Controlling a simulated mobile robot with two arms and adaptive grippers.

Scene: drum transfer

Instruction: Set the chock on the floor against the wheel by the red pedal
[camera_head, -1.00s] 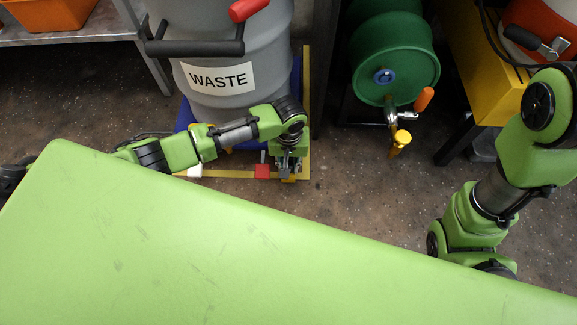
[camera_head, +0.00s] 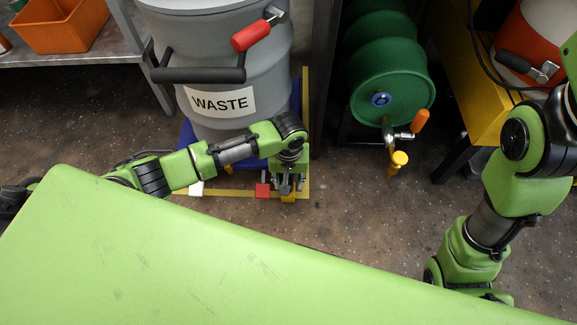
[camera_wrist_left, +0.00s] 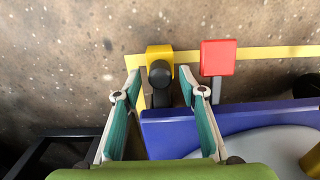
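A yellow block, apparently the chock (camera_wrist_left: 160,54), lies on the floor at the corner of the yellow floor line in the left wrist view. A dark rounded part, apparently the wheel (camera_wrist_left: 160,74), overlaps its near side; whether they touch is unclear. The red pedal (camera_wrist_left: 218,57) is just right of them, and also shows in the head view (camera_head: 262,190). My left gripper (camera_wrist_left: 160,82) is open, its fingers on either side of the dark part. In the head view my left gripper (camera_head: 289,184) points down beside the pedal. My right gripper is out of view.
The grey WASTE drum (camera_head: 220,70) stands on a blue dolly (camera_wrist_left: 220,117) inside the yellow line. A white pedal (camera_head: 195,188) is left of the red one. Floor in front is clear.

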